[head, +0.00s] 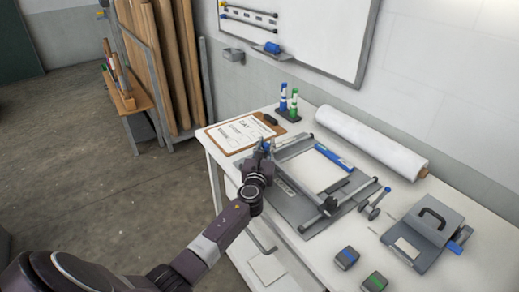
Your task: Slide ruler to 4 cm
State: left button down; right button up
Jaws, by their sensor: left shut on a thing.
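The grey press (300,208) lies on the white table, with a white sheet (312,171) on its bed and a bar with dark clamps across its right end. A blue strip (333,157) lies along its back edge. My left gripper (263,148) is at the press's left end, shut on a small part there, which looks to be the ruler. The fingers and wrist hide most of that part, and the scale marks are too small to read. My right gripper is not in view.
A clipboard (240,132) lies left of the press, with blue and green markers (289,102) behind. A white paper roll (371,141) lies at the back. A grey hole punch (428,232) and two small pads (346,258) are to the right. A whiteboard hangs on the wall.

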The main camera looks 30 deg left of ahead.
pick_arm(q)
jog(key=w, duration=0.1)
jog(key=w+d, duration=0.1)
jog(key=w+b, duration=0.1)
jog(key=w, duration=0.1)
jog(key=shift+w+d+f, duration=0.1)
jog(key=shift+d, duration=0.3)
jog(key=c, duration=1.7)
grip_release()
jog(key=shift+c, duration=0.2)
jog(key=v, duration=1.2)
